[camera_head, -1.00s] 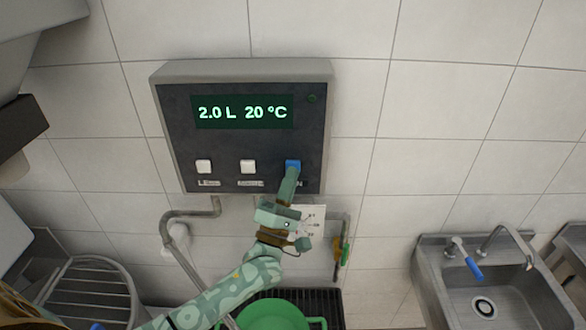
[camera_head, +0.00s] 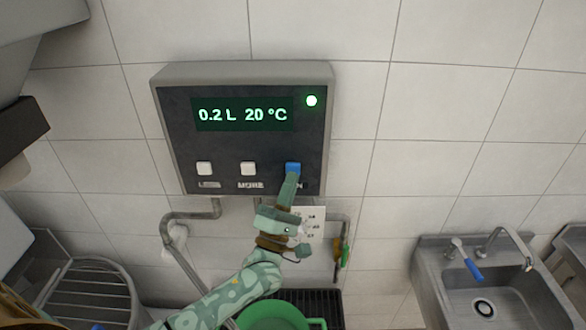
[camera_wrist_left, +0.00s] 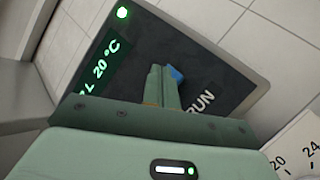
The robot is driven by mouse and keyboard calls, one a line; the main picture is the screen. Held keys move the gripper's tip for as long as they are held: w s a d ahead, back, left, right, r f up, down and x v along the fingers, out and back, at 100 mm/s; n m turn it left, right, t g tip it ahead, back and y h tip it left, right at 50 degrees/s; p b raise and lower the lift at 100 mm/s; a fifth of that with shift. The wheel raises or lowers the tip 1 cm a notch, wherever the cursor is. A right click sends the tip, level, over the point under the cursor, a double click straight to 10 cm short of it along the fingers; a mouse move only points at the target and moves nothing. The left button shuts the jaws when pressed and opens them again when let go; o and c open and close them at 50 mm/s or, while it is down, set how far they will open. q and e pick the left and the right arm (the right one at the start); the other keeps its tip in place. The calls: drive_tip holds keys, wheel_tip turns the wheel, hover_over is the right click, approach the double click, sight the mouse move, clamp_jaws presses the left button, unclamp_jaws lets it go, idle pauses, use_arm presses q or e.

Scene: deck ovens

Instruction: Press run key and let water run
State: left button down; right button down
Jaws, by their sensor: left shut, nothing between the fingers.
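A grey water meter panel (camera_head: 228,146) hangs on the tiled wall. Its display (camera_head: 243,114) reads "0.2 L 20 °C", and a round lamp (camera_head: 311,101) at its upper right is lit green. The blue run key (camera_head: 293,168) is at the panel's lower right; it also shows in the left wrist view (camera_wrist_left: 176,74), near the word RUN. My left gripper (camera_head: 291,180) is shut and empty, its fingertips at the blue key; whether they touch it I cannot tell. A green bucket (camera_head: 272,316) stands below on a dark grate. My right gripper is out of view.
Two white keys (camera_head: 204,168) sit left of the blue one. A pipe (camera_head: 190,214) and a printed white card (camera_head: 314,223) are below the panel. A steel sink (camera_head: 440,290) with a blue-handled tap stands at the right.

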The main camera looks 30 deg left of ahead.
use_arm(q)
drive_tip(key=shift+s+d, duration=0.15)
drive_tip(key=shift+s, duration=0.1)
drive_tip(key=s, duration=0.1)
drive_tip(key=s+d+p, duration=0.1)
drive_tip(key=s, duration=0.1)
drive_tip(key=s+d, duration=0.1)
drive_tip(key=shift+s+p, duration=0.15)
drive_tip(key=shift+p, duration=0.15)
idle(0.8)
